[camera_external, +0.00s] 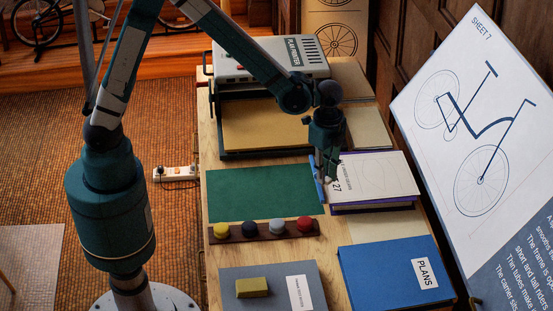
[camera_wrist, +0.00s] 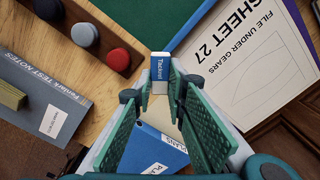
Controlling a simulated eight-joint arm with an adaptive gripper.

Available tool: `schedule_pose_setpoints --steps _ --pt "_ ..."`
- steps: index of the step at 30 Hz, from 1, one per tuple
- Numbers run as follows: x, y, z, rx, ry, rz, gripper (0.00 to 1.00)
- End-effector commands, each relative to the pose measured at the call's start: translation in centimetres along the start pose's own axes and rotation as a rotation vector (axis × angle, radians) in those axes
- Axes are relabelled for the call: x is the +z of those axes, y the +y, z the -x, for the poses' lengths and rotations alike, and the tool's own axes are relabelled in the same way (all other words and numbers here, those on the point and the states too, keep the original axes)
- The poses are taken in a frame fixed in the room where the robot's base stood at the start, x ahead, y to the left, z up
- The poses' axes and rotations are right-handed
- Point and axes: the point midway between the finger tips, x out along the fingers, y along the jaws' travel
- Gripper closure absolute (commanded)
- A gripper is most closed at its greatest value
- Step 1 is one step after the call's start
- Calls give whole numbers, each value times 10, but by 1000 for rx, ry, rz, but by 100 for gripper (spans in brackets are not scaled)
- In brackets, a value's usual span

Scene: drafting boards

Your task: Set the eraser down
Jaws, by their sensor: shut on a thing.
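The eraser (camera_wrist: 159,76) is a small block with a blue lettered sleeve and white ends, in the wrist view. It sits between the tips of my green ribbed fingers. My gripper (camera_wrist: 160,90) is shut on it. In the external view my gripper (camera_external: 327,178) points down between the green mat (camera_external: 258,193) and the white SHEET 27 stack (camera_external: 375,177). The eraser is hard to make out there, and I cannot tell whether it touches the table.
A dark rack (camera_external: 285,233) with several round coloured knobs lies below the mat. A grey book (camera_external: 272,280) bears a yellow block (camera_external: 252,287). A blue PLANS folder (camera_external: 375,275) lies at lower right. A plan printer (camera_external: 265,60) stands at the back. Bare wood shows between these.

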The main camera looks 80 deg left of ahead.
Motion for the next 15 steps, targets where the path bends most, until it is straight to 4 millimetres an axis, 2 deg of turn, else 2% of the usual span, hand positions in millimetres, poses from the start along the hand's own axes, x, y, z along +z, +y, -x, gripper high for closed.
schedule_pose_setpoints --steps 3,15 --pt "21 -23 1 0 0 62 94" --pt "94 -90 3 0 0 257 94"
